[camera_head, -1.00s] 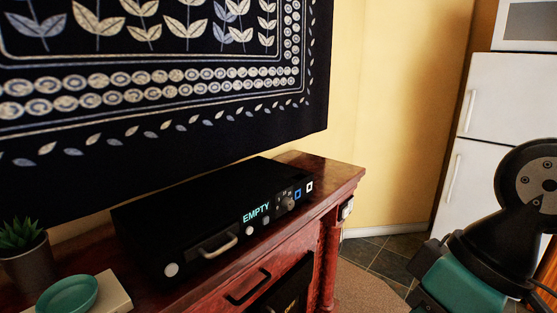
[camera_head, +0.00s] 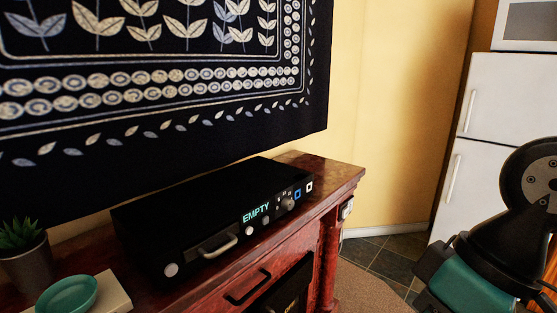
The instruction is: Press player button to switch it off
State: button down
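A black disc player (camera_head: 190,212) sits on the dark red wooden cabinet (camera_head: 339,176). Its display (camera_head: 256,212) is lit and reads "EMPTY". A round pale button (camera_head: 171,269) is at the left end of its front. A silver handle (camera_head: 219,246) is on the tray front. Small knobs (camera_head: 287,204) and blue-rimmed and white-rimmed squares are at the right end of its front. My arm shows at the right edge, apart from the player. My gripper's fingertips are not in view.
A potted plant (camera_head: 24,258) and a teal bowl (camera_head: 67,295) on a pale block stand left of the player. A dark patterned hanging (camera_head: 160,125) covers the wall behind. A white fridge (camera_head: 487,150) stands at the right. Tiled floor (camera_head: 375,256) shows between cabinet and fridge.

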aim_at(172, 270)
jog(key=z, duration=1.4)
jog(key=k, duration=1.65)
jog(key=u, duration=2.3)
jog(key=i, duration=0.5)
